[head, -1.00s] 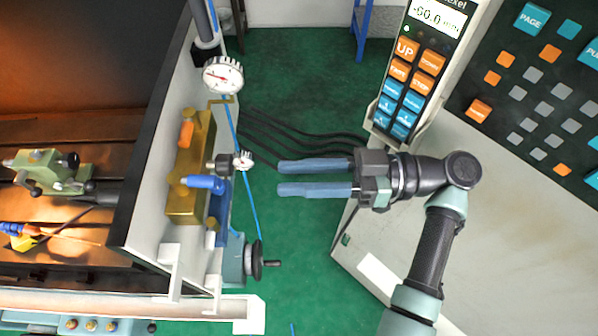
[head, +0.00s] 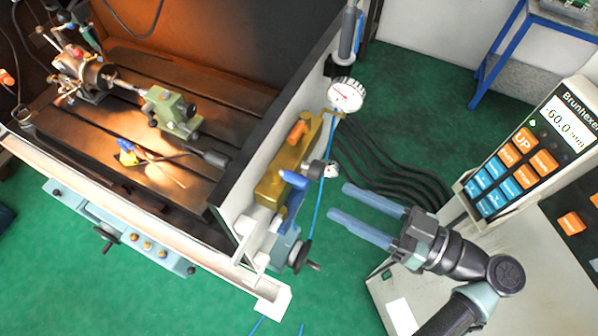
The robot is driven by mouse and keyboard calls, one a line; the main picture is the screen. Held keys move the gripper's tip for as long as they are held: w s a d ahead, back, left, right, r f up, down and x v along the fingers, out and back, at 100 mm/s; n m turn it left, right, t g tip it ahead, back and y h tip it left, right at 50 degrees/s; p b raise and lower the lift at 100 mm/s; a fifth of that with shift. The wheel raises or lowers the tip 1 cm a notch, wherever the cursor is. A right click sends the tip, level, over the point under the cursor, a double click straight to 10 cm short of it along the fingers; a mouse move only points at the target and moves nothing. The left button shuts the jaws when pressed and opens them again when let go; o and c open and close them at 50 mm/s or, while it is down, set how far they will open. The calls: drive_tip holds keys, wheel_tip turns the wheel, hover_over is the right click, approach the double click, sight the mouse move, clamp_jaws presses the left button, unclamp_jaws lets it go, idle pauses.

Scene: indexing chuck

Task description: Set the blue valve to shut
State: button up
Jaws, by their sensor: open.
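The blue valve handle (head: 293,179) sticks out from the lower part of a brass valve block (head: 276,182), which is mounted on the side wall of the machine. The handle points to the upper left in the picture. My gripper (head: 338,202) is to the right of the blue valve, with two long blue fingers pointing left toward the block. The fingers are apart, with nothing between them, and do not touch the valve. An orange handle (head: 297,132) sits higher on the same block.
A large dial gauge (head: 344,95) is above the block, and a small gauge (head: 332,169) sits beside it, near my fingers. A handwheel (head: 302,257) is below. Black hoses (head: 385,165) run behind my gripper. A control panel (head: 530,150) stands at the right.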

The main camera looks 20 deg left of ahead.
sight(299, 178)
drive_tip(key=a+p, duration=0.1)
drive_tip(key=a, duration=0.2)
drive_tip(key=a+p, duration=0.4)
drive_tip(key=a, duration=0.1)
drive_tip(key=shift+w+a+r, duration=0.1)
drive_tip(key=shift+w+a, duration=0.25)
drive_tip(key=shift+w, duration=0.05)
drive_tip(key=shift+a, duration=0.4)
drive_tip(key=shift+f, duration=0.2)
clamp_jaws()
